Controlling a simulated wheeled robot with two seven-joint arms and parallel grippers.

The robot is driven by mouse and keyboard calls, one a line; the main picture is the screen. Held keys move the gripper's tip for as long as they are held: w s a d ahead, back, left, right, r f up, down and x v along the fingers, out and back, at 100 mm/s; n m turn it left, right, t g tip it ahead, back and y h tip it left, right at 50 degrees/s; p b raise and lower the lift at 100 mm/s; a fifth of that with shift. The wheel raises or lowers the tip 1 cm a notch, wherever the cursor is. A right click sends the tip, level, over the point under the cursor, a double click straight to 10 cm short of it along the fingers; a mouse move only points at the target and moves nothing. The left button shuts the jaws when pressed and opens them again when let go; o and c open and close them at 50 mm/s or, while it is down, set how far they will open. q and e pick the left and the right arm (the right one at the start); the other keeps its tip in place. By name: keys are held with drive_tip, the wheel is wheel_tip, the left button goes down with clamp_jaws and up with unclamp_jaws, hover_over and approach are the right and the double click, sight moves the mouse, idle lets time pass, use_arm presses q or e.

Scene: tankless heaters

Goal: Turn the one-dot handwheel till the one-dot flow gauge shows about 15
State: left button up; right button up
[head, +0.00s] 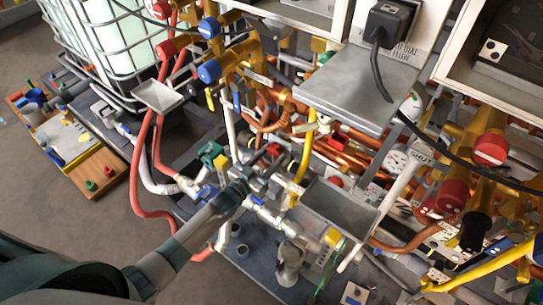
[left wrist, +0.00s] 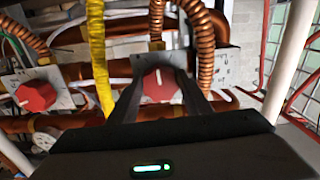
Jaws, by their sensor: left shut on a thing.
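My left gripper (head: 268,168) reaches in among the pipes in the head view. In the left wrist view its two dark fingers (left wrist: 160,88) are shut on a red handwheel (left wrist: 160,85) with a white pointer line, which points about straight up. The handwheel sits before a pale plate; I cannot make out a dot mark there. A round white-faced gauge (head: 395,161) shows right of the gripper in the head view, and another gauge (head: 411,104) is partly hidden above it. Their readings and dots are too small to tell. My right gripper is not in view.
A second red handwheel (left wrist: 37,95) on a white plate stands left of my fingers. A yellow hose (left wrist: 98,50) and copper coils (left wrist: 201,45) hang close by. Grey shelves (head: 350,88) and (head: 340,206) jut out near the gripper. Open floor (head: 60,215) lies at left.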

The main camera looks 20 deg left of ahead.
use_arm(q)
drive_tip(key=m, duration=0.3)
drive_tip(key=shift+a+m+b, duration=0.1)
drive_tip(key=shift+m+b, duration=0.2)
drive_tip(key=shift+m, duration=0.1)
drive_tip(key=m+b, duration=0.1)
drive_tip(key=m, duration=0.4)
drive_tip(key=shift+m, duration=0.7)
drive_tip(key=shift+a+m+b, duration=0.1)
drive_tip(key=shift+m+b, duration=0.35)
drive_tip(key=shift+m, duration=0.45)
drive_tip(key=m+b, duration=0.1)
drive_tip(key=m, duration=0.3)
drive_tip(key=shift+r, duration=0.1)
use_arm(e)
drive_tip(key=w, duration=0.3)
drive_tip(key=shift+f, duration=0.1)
use_arm(q)
drive_tip(key=shift+m, duration=0.3)
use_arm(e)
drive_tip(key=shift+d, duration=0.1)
use_arm(q)
drive_tip(key=o, duration=0.8)
